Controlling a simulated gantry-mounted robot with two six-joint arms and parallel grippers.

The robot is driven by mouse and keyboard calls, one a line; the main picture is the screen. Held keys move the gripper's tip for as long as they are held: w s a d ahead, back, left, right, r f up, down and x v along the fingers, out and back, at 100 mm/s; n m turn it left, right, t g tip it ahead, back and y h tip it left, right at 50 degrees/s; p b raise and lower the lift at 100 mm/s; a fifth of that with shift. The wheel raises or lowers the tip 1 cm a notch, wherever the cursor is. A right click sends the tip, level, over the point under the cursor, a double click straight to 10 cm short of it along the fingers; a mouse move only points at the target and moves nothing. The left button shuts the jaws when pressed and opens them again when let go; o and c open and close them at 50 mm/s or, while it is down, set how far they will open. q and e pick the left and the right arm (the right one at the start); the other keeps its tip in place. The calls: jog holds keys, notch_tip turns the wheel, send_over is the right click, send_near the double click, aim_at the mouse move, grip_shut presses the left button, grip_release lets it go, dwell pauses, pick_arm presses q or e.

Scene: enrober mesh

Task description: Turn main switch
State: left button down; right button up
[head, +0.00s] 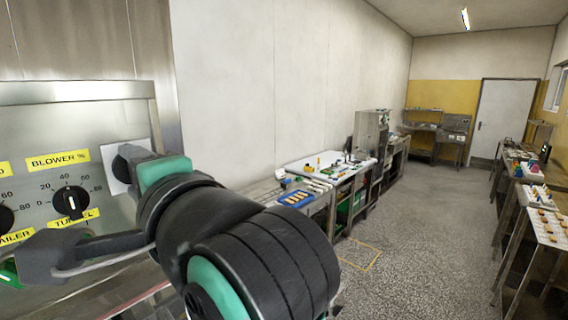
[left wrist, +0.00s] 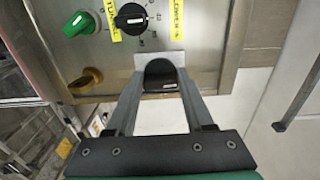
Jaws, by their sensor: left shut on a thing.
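The main switch is a black rotary knob (left wrist: 160,73) on a pale square plate (head: 117,168) at the right edge of the steel control panel (head: 85,118). In the left wrist view the knob sits between the two fingers of my left gripper (left wrist: 160,80), which is shut on it. In the head view my wrist and gripper hide much of the switch. I cannot read any position marks on it. My right gripper is in neither view.
Left of the switch are the black tunnel dial (head: 70,203) and yellow labels such as the blower label (head: 58,161). Workbenches (head: 335,172) stand farther along the wall; the speckled floor (head: 410,235) is open.

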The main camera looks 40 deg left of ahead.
pick_arm(q)
jog(key=shift+c, duration=1.4)
grip_release()
jog(key=d, duration=1.1)
jog(key=shift+w+d, duration=0.2)
jog(key=shift+d, duration=0.1)
jog(key=shift+a, duration=0.1)
